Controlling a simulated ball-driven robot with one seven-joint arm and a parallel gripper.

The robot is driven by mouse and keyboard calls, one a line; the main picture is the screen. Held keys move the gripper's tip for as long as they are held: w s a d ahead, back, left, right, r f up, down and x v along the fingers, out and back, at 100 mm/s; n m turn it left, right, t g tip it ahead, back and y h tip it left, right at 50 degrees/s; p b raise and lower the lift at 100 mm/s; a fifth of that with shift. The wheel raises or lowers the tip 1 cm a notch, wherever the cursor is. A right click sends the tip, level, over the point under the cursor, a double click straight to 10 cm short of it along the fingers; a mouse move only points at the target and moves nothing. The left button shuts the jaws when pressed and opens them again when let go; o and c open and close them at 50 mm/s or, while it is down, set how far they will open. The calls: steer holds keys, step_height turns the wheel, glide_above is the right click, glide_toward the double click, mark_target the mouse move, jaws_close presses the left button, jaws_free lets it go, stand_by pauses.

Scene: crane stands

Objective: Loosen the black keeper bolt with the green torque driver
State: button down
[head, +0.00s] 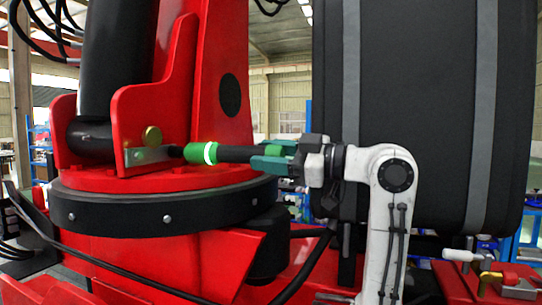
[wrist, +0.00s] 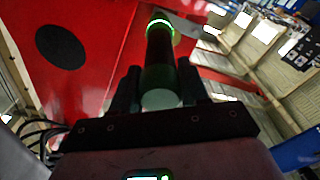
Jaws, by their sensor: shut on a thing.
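The green torque driver (head: 236,153) lies level in the head view, with a dark body, a green front end and a bright white ring. My gripper (head: 272,157) is shut on its rear part. In the wrist view the driver (wrist: 160,58) runs forward between the fingers, its ring lit. Its front end points left at a pale metal keeper plate (head: 146,156) on the red bracket. A small black piece (head: 174,151) sits between plate and driver, where the black keeper bolt appears to be; I cannot tell bolt from driver tip, or whether they touch.
A brass-coloured round pin head (head: 153,136) sits just above the plate. The red bracket (head: 165,88) rises around a black cylinder (head: 118,45). A black bolted ring (head: 160,212) lies below. A large dark grey-striped block (head: 415,90) stands behind my arm.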

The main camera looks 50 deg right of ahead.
mark_target(283, 155)
steer(key=shift+v, duration=2.45)
steer(key=shift+a+r, duration=0.1)
steer(key=shift+r, duration=0.05)
